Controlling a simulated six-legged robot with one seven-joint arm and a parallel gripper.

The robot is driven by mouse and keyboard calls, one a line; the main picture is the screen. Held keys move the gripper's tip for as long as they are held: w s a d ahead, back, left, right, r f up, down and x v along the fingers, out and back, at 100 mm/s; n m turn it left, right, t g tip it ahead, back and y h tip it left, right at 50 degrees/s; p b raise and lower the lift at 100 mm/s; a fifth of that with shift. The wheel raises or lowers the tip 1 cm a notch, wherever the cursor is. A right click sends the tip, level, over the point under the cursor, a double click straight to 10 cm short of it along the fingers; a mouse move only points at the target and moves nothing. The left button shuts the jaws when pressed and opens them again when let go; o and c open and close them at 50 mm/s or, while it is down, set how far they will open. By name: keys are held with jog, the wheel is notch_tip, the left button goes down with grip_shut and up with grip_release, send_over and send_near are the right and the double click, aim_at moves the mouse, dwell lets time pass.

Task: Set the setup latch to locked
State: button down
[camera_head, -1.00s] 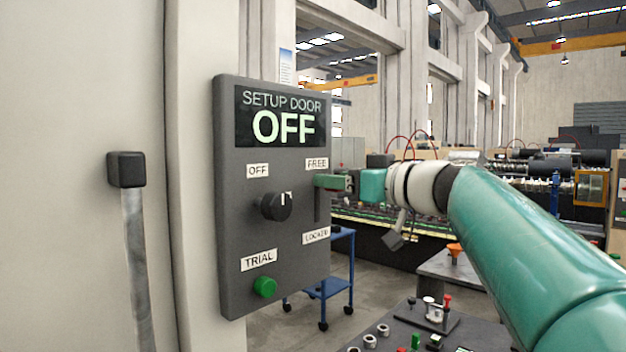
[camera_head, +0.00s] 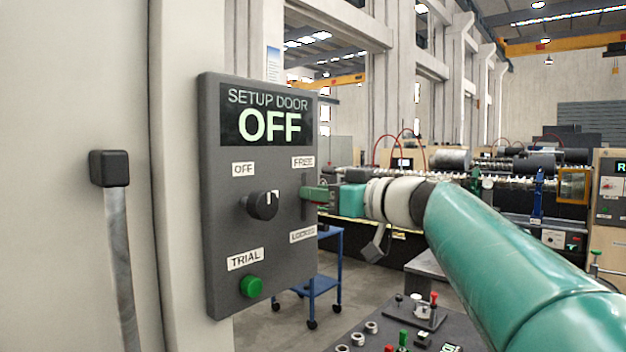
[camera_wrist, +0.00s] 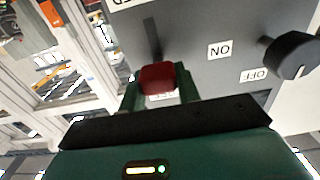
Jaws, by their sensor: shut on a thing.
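The setup latch has a red handle (camera_wrist: 158,78), seen in the wrist view between my two green fingers. My gripper (camera_head: 308,193) is shut on this handle at the right side of the grey panel (camera_head: 222,225). In the head view my fingers hide the handle. The latch's dark vertical slot (camera_head: 308,211) runs between the FREE label (camera_head: 303,162) above and the LOCKED label (camera_head: 303,234) below. My gripper is in the upper-middle part of the slot, nearer FREE. In the wrist view, which is upside down, the slot continues from the handle toward the LOCKED end.
The panel's screen (camera_head: 268,115) reads SETUP DOOR OFF. A black knob (camera_head: 263,204) and a green TRIAL button (camera_head: 251,286) are left of the latch. A blue cart (camera_head: 322,275) stands behind, and a control desk (camera_head: 385,335) is at the lower right.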

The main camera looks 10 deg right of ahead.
aim_at(304, 211)
jog(key=shift+d+f, duration=0.1)
jog(key=shift+f, duration=1.9)
jog(key=c, duration=1.3)
grip_release()
jog(key=o, duration=0.3)
jog(key=shift+s, duration=0.2)
jog(key=shift+w, duration=0.25)
jog(key=v, duration=1.3)
jog(key=shift+s+d, duration=0.25)
jog(key=shift+s, duration=0.1)
jog(key=shift+a, duration=0.1)
